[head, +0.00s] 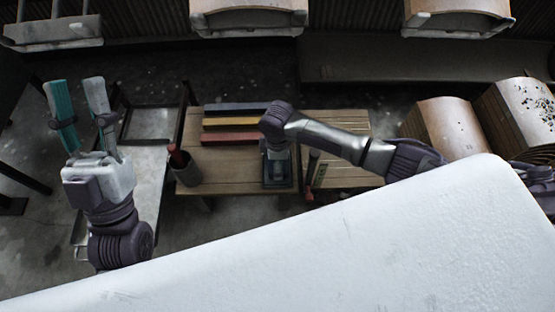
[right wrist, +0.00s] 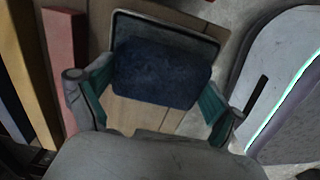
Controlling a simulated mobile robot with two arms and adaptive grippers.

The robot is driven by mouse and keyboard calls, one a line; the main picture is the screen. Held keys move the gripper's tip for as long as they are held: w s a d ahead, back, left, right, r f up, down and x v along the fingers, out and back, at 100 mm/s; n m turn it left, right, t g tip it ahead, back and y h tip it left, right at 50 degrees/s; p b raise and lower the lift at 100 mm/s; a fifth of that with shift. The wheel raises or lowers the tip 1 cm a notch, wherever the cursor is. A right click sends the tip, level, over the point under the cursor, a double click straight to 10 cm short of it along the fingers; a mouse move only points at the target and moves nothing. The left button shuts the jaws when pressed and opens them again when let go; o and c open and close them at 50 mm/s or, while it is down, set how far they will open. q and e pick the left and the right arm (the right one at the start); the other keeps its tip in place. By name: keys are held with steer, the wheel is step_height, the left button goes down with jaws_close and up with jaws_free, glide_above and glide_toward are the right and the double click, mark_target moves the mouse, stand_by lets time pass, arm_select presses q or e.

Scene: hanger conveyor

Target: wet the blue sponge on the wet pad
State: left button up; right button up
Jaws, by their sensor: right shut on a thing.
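The blue sponge (right wrist: 162,75) shows in the right wrist view, between the teal fingers of my right gripper (right wrist: 155,95), which is shut on it. The wet pad, a dark rectangular tray with a pale rim (right wrist: 165,17), lies behind the sponge, which hides part of it. In the head view the tray (head: 277,186) is on the wooden table, under my right gripper (head: 277,168). I cannot tell whether the sponge touches the pad. My left gripper (head: 75,92) is open and empty at the left, its fingers spread apart.
Dark, yellow and red bars (head: 230,138) lie at the back of the wooden table (head: 225,180). A grey cup (head: 187,173) with a red-handled tool stands at its left. A dark and red tool and a green strip (head: 320,176) lie right of the tray. Curved panels (head: 447,125) stand at the right.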

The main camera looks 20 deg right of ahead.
arm_select(q)
steer(key=shift+w+f+g, duration=0.4)
steer(key=shift+w+g, duration=0.1)
arm_select(e)
steer(key=shift+s+f, duration=0.1)
steer(key=shift+f, duration=0.05)
stand_by(2.0)
arm_select(q)
steer(key=shift+d, duration=0.1)
